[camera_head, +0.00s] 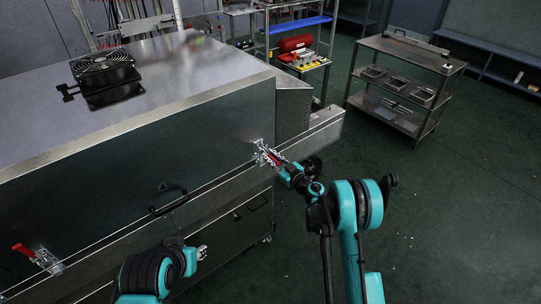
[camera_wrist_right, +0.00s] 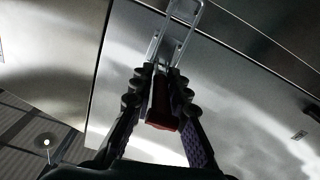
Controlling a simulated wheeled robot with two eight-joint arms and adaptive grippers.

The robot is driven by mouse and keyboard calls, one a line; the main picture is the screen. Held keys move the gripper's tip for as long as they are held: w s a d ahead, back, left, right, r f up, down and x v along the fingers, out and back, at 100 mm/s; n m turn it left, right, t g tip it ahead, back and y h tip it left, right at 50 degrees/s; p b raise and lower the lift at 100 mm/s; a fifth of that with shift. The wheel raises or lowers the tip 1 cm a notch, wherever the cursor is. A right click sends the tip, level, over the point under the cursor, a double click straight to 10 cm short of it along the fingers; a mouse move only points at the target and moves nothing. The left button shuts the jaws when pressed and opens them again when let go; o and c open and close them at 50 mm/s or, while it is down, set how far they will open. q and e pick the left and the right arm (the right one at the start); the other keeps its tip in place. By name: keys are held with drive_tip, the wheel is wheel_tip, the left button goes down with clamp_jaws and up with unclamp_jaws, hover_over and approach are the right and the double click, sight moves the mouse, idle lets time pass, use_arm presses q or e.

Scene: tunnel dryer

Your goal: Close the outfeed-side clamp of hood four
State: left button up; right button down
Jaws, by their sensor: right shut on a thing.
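The hood (camera_head: 130,150) is a large grey metal box with a dark front face. A toggle clamp (camera_head: 261,147) is at the right end of that face, with a bright metal loop (camera_wrist_right: 178,35) that also shows in the right wrist view. My right gripper (camera_head: 274,159) is at this clamp. In the right wrist view its two dark fingers (camera_wrist_right: 160,95) are shut around the red handle (camera_wrist_right: 162,108), and the loop extends beyond them.
Another clamp (camera_head: 42,259) with a red handle sits at the hood's left end. A black bar handle (camera_head: 168,201) juts from the front between them. A black fan (camera_head: 102,68) is on top. A shelved cart (camera_head: 405,85) stands back right, with open floor (camera_head: 455,200) before it.

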drive_tip(key=shift+a+r+g+h+p, duration=0.1)
drive_tip(key=shift+r+g+h+p, duration=0.6)
drive_tip(key=shift+g+p, duration=0.3)
drive_tip(key=c, duration=1.6)
unclamp_jaws()
drive_tip(key=shift+o, duration=0.2)
drive_tip(key=v, duration=1.2)
